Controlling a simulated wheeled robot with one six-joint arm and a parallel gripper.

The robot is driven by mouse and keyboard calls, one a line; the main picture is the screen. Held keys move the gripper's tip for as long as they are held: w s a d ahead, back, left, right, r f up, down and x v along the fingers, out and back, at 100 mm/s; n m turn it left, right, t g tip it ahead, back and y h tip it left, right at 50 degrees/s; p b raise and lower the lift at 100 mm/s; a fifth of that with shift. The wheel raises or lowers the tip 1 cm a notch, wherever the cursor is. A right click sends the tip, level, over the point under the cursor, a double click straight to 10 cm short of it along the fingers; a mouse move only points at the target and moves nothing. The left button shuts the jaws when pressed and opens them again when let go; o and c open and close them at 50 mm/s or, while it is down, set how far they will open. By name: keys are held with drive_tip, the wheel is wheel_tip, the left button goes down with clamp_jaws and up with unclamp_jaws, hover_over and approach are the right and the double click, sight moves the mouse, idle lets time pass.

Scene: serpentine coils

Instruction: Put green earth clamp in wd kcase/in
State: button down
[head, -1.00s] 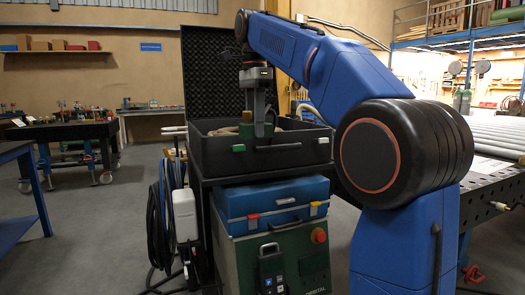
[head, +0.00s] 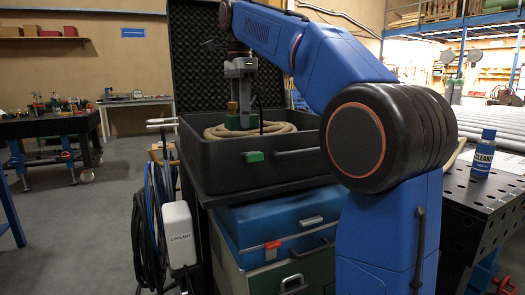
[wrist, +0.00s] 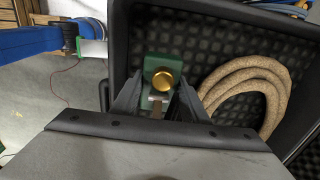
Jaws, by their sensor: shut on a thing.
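The green earth clamp (head: 241,122) with a brass knob is held in my gripper (head: 240,104), over the inside of the black open case (head: 205,172). In the wrist view, my gripper (wrist: 158,102) has a finger on each side of the clamp (wrist: 156,66), brass knob facing the camera. The clamp is within the case walls (wrist: 117,50), near the left wall, over dark bumpy foam. I cannot tell whether it touches the foam.
A tan coiled hose (head: 285,128) lies in the case, right of the clamp in the wrist view. The case's foam-lined lid (head: 205,75) stands up behind. The case sits on a cart with a blue box (head: 270,222). A blue spray can (head: 484,153) stands on the perforated table at right.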

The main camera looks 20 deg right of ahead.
drive_tip(key=shift+f, duration=4.6)
drive_tip(key=shift+f, duration=0.1)
drive_tip(key=c, duration=1)
unclamp_jaws()
drive_tip(key=shift+c, duration=0.2)
wheel_tip(320, 180, up, 8)
drive_tip(key=shift+f, duration=0.15)
